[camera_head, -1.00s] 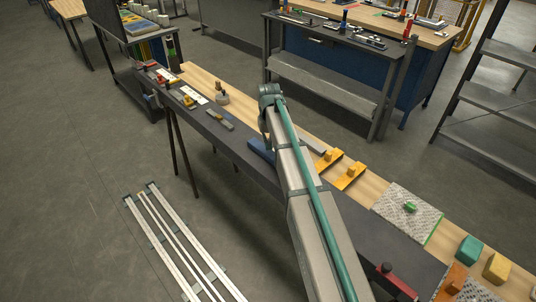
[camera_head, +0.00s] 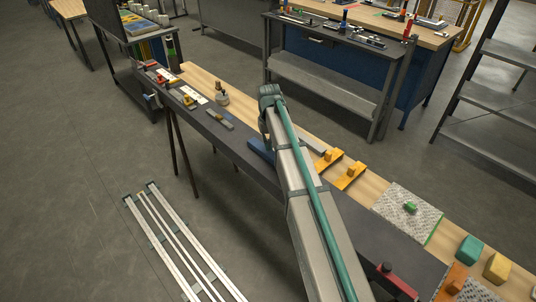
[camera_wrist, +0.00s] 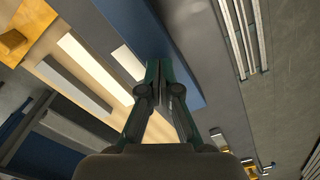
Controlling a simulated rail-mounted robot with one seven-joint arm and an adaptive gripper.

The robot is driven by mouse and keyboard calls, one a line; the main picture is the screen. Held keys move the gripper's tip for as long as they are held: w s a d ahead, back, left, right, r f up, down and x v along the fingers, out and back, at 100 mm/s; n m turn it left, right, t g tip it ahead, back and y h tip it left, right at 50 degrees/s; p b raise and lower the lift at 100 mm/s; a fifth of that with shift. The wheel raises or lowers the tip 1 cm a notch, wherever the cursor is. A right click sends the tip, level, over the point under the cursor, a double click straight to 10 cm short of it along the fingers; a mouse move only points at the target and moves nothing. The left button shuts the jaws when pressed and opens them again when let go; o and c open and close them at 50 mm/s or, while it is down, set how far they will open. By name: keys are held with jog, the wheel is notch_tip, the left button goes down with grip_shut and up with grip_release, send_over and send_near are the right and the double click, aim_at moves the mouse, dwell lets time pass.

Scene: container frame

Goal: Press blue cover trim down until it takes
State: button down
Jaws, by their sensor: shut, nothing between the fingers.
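The blue cover trim (camera_wrist: 135,22) is a long blue strip that runs from the top of the wrist view down to the right, past my fingers. It also shows in the head view (camera_head: 261,153), partly hidden behind my arm. My gripper (camera_wrist: 163,66) is shut and empty, with its fingertips over the blue strip in the wrist view. Whether the tips touch it cannot be told. In the head view my arm hides the gripper. A pale strip (camera_wrist: 128,62) lies beside the blue trim.
Orange handled tools (camera_head: 349,176) and a grey textured sheet (camera_head: 409,208) lie on the bench to the right. A small round-bodied item (camera_head: 222,97) and a grey block (camera_head: 220,119) stand left. Metal rails (camera_head: 176,240) lie below the bench.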

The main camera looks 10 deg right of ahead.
jog(key=shift+f+b, duration=0.4)
jog(key=shift+f, duration=0.65)
jog(key=shift+r, duration=0.1)
dwell(0.3)
jog(key=shift+r+p, duration=2.05)
jog(key=shift+r, duration=1.4)
jog(key=shift+f, duration=0.1)
